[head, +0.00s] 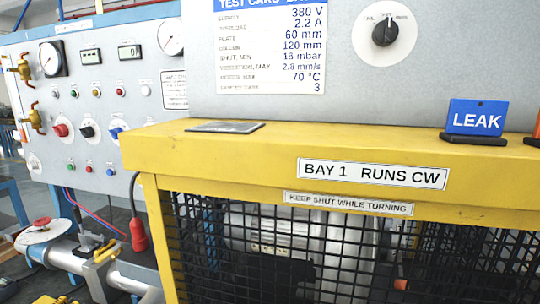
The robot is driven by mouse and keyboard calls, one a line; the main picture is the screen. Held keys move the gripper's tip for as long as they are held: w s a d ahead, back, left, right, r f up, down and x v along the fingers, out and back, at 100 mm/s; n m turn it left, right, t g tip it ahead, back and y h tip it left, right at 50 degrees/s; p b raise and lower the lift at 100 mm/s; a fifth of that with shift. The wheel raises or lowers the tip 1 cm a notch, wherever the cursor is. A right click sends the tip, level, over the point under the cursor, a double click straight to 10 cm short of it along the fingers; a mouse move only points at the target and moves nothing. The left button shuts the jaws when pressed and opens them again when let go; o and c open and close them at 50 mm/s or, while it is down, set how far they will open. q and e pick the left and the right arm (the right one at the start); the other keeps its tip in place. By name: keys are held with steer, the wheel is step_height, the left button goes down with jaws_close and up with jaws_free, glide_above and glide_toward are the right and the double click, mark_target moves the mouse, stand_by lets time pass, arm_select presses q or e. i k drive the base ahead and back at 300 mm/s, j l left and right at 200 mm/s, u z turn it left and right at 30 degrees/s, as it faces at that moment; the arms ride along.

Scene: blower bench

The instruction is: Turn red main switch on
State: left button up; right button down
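A red rotary switch (61,130) sits on a pale round plate on the grey control panel (140,95) at the left. It appears to be the red main switch, but its label and position are too small to read. A black rotary switch (87,131) and a blue one (116,132) sit to its right in the same row. Neither of my grippers is in view, and nothing is touching the red switch.
A yellow guard frame (230,160) with black mesh fills the middle and right, in front of the panel's right part. A blue LEAK sign (476,117) stands on it. A red pendant (138,234) hangs below the panel. Pipework with a red-topped handwheel (42,222) lies at lower left.

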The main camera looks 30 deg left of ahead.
mark_target(62, 130)
steer(key=u, duration=2.1)
